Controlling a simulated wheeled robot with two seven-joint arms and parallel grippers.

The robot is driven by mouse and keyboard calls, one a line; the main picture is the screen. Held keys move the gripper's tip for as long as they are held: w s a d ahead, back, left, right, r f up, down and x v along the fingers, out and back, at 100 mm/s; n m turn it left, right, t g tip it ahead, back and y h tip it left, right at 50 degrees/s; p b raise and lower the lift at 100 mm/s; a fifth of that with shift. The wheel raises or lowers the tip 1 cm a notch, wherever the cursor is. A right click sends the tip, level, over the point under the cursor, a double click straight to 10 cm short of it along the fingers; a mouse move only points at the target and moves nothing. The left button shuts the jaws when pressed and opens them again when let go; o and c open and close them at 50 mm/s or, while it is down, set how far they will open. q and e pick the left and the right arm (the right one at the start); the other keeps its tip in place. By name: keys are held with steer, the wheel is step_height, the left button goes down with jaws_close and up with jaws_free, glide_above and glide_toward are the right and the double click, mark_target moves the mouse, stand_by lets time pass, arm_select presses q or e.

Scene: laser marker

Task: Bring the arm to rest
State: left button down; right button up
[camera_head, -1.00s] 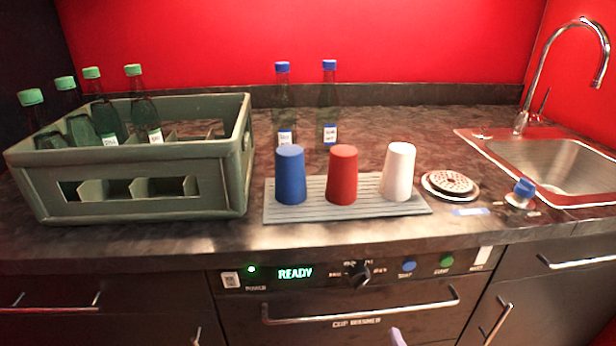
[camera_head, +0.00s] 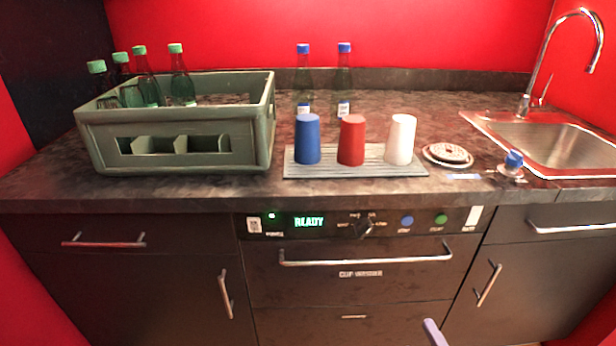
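Neither gripper can be made out in the head view. Only a small pale lavender piece (camera_head: 434,333), possibly part of my own arm, shows at the bottom edge, right of the middle. It is in front of the cup washer's lower drawer. Whether it belongs to a gripper cannot be told. No object is seen held.
A counter (camera_head: 230,190) bears a green crate (camera_head: 190,150) with several bottles, a grey mat (camera_head: 330,168) with a blue cup (camera_head: 307,140), red cup (camera_head: 351,140) and white cup (camera_head: 401,140), and a sink (camera_head: 560,145). The cup washer (camera_head: 360,262) below reads READY.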

steer(key=s+d+f+n+g+h, duration=0.2)
steer(key=s+d+f+n+g, duration=0.25)
steer(key=d+f+n, duration=0.4)
steer(key=s+d+f+n+g+h, duration=0.1)
steer(key=s+d+f+n+g, duration=0.4)
steer(key=f, duration=0.7)
steer(key=s+d+f+n+g+h, duration=0.25)
steer(key=s+d, duration=0.25)
steer(key=s, duration=0.4)
steer(key=s+d+f+n+g+h, duration=0.1)
steer(key=s+d+n+g, duration=0.3)
steer(key=s, duration=0.5)
steer(key=s+d+f+n+g+h, duration=0.2)
steer(key=s+d+n, duration=0.2)
steer(key=s+d, duration=0.4)
arm_select(q)
steer(key=shift+s+r+p, duration=0.15)
steer(key=shift+r+p, duration=1.7)
steer(key=shift+r, duration=0.05)
arm_select(e)
steer(key=s+a+f+m+y, duration=0.1)
steer(key=a+f+y, duration=0.1)
steer(key=a, duration=1.1)
steer(key=s+a+f+m+y, duration=0.1)
steer(key=a+y, duration=0.2)
steer(key=a, duration=1)
steer(key=shift+a+f, duration=0.15)
steer(key=shift+f, duration=0.2)
arm_select(q)
steer(key=shift+w, duration=0.35)
